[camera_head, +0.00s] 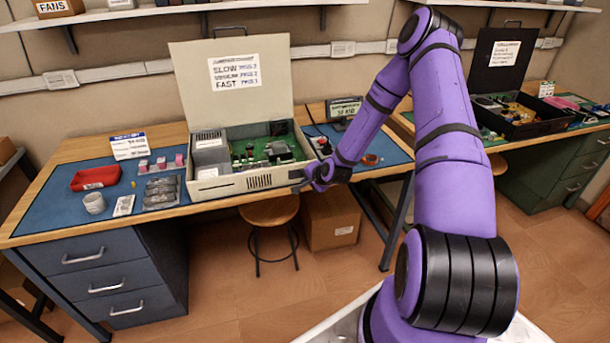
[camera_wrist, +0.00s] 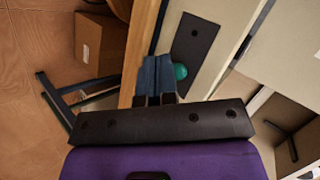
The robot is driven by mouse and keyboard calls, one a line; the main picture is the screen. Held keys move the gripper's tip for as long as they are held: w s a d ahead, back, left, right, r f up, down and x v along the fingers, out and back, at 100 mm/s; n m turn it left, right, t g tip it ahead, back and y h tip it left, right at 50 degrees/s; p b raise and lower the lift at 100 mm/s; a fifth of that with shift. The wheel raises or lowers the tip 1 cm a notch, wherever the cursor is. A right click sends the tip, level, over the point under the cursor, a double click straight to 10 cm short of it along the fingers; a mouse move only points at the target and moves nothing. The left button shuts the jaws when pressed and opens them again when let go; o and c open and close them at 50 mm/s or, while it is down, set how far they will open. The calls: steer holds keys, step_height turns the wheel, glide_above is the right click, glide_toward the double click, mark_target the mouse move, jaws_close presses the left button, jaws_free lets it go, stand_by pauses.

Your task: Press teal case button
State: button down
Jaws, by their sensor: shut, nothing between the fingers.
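The beige case (camera_head: 233,184) stands on the workbench with its lid raised and a green circuit board inside. Its front also shows in the wrist view (camera_wrist: 222,50), with a dark plate (camera_wrist: 193,42) on it. The round teal button (camera_wrist: 181,71) sits by the near end of that plate, just right of my fingers. My gripper (camera_wrist: 156,62) is shut and empty, beside the button in the picture; I cannot tell whether they touch. In the head view my gripper (camera_head: 301,182) is at the case's front right corner, and the button cannot be made out.
A red tray (camera_head: 96,178), a white cup (camera_head: 93,203) and grey parts (camera_head: 161,191) lie left of the case. A small display (camera_head: 345,108) stands behind right. A stool (camera_head: 270,211) and cardboard box (camera_head: 331,218) are below the bench edge.

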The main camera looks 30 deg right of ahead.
steer(key=shift+s, duration=0.2)
steer(key=shift+s+a, duration=0.25)
steer(key=shift+s, duration=0.55)
steer(key=shift+s+a, duration=0.25)
steer(key=shift+s, duration=0.6)
steer(key=shift+s+a, duration=0.25)
steer(key=shift+s, duration=0.55)
steer(key=shift+r, duration=0.15)
steer(key=s+a+r+n+g+h, duration=0.1)
steer(key=s+a+r+n, duration=0.15)
steer(key=r, duration=0.75)
steer(key=s+a+r+n+g, duration=0.1)
steer(key=s+a+r+n, duration=0.2)
steer(key=r, duration=0.8)
steer(key=s+a+r+n+g+h, duration=0.15)
steer(key=r+n, duration=0.25)
steer(key=r, duration=0.6)
steer(key=s+a+r+n, duration=0.1)
steer(key=s+a+r, duration=0.1)
steer(key=s+r, duration=0.3)
steer(key=s+a+r+n+y, duration=0.1)
steer(key=s+r, duration=0.4)
steer(key=s, duration=0.7)
steer(key=s+a+r+n+g, duration=0.1)
steer(key=s+a+r, duration=0.3)
steer(key=s, duration=0.4)
steer(key=shift+s+a+r+n, duration=0.2)
steer(key=shift+r+n, duration=0.5)
steer(key=shift+n, duration=0.15)
